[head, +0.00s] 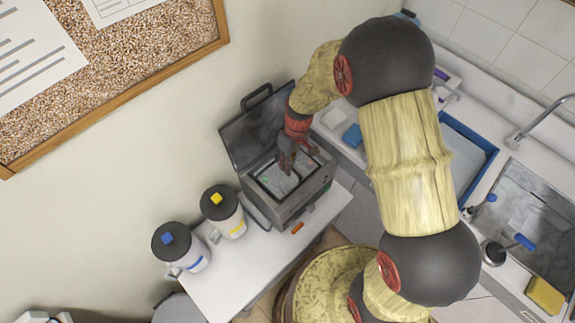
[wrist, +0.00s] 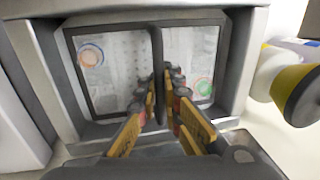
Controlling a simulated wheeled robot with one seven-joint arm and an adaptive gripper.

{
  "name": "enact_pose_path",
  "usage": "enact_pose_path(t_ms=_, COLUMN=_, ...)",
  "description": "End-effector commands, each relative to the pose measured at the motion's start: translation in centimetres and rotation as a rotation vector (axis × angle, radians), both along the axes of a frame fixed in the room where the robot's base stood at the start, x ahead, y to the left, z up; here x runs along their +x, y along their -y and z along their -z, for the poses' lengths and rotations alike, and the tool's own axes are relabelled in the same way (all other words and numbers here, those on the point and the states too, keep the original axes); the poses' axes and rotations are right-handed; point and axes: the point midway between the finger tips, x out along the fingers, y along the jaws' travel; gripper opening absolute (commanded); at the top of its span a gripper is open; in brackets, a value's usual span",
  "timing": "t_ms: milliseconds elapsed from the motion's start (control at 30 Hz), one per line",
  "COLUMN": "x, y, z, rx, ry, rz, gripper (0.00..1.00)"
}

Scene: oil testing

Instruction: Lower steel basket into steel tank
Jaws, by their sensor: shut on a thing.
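The steel tank (head: 289,212) stands on a white table with its dark lid (head: 257,132) tilted open at the back. The steel basket (head: 272,187), with a dark rim, lies within the tank's opening. In the wrist view the basket (wrist: 112,62) has a dark bar across its middle, and the tank's inner wall (wrist: 46,75) surrounds it. My gripper (wrist: 161,82) is shut on this bar from above, with fingers on both sides. In the head view my gripper (head: 288,163) points down over the basket. I cannot tell whether the basket touches the tank floor.
Two white canisters, one with a yellow knob (head: 217,198) and one with a blue knob (head: 168,238), stand left of the tank. A small orange object (head: 297,228) lies before it. A counter with a blue tray (head: 488,158) and sink (head: 530,205) is at right.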

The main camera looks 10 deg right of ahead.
Motion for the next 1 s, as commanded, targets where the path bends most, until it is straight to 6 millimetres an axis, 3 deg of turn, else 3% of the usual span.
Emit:
enact_pose_path(t_ms=767, x=0.0, y=0.0, z=2.2, rx=0.0, ry=0.0, rz=0.0, gripper=0.0)
enact_pose_path(t_ms=800, x=0.0, y=0.0, z=2.2, rx=0.001, ry=0.001, rz=0.0, gripper=0.07)
enact_pose_path(t_ms=1000, x=0.0, y=0.0, z=2.1, rx=0.001, ry=0.001, rz=0.0, gripper=0.18)
